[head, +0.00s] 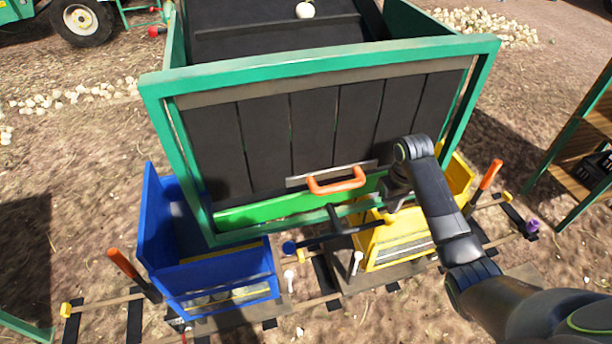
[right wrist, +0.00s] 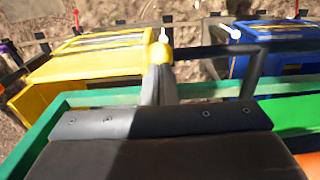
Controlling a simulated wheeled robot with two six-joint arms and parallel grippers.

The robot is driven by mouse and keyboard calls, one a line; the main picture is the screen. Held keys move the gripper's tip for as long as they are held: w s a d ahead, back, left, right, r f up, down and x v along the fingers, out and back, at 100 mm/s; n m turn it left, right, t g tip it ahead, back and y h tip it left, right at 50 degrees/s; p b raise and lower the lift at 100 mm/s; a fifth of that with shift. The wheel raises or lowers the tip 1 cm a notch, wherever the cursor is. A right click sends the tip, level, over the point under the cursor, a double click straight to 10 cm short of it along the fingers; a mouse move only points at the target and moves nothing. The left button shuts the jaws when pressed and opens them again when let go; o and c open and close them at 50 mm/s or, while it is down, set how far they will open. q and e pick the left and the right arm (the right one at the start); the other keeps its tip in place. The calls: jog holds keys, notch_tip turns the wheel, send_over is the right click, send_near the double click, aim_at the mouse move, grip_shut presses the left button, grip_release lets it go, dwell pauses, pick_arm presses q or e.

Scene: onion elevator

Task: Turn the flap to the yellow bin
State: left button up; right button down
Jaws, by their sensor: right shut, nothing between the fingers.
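The elevator's flap lever (head: 335,221) is a black bar under the green frame, with a blue knob (head: 289,247) at its left end and a yellow knob (head: 389,217) at its right end. In the picture the blue end sits lower. My right gripper (head: 393,203) is shut and empty, right at the yellow knob; I cannot tell if they touch. In the right wrist view the fingers (right wrist: 156,84) point at the yellow knob (right wrist: 159,51). The yellow bin (head: 398,243) stands below right, the blue bin (head: 215,272) below left. The flap itself is not clearly visible. My left gripper is not in view.
The elevator's green frame (head: 320,63) holds a black slatted panel (head: 314,125) with an orange handle (head: 337,181) close left of my right gripper. Orange-handled levers (head: 122,264) stand beside the bins. A wooden shelf (head: 580,150) is at the right.

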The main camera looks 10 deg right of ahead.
aim_at(395, 221)
dwell(0.5)
jog(key=shift+f+b, duration=1.4)
jog(key=shift+f, duration=1.9)
jog(key=shift+r, duration=0.15)
jog(key=shift+r+p, duration=0.2)
jog(key=shift+p, duration=0.2)
jog(key=s+r+p, duration=0.1)
jog(key=p, duration=0.2)
jog(key=shift+s+d+r, duration=0.1)
jog(key=shift+s+r, duration=0.15)
jog(key=shift+r, duration=0.15)
jog(key=shift+s, duration=0.3)
jog(key=shift+s+d+r, duration=0.1)
jog(key=shift+s+r, duration=1.3)
jog(key=shift+s, duration=0.05)
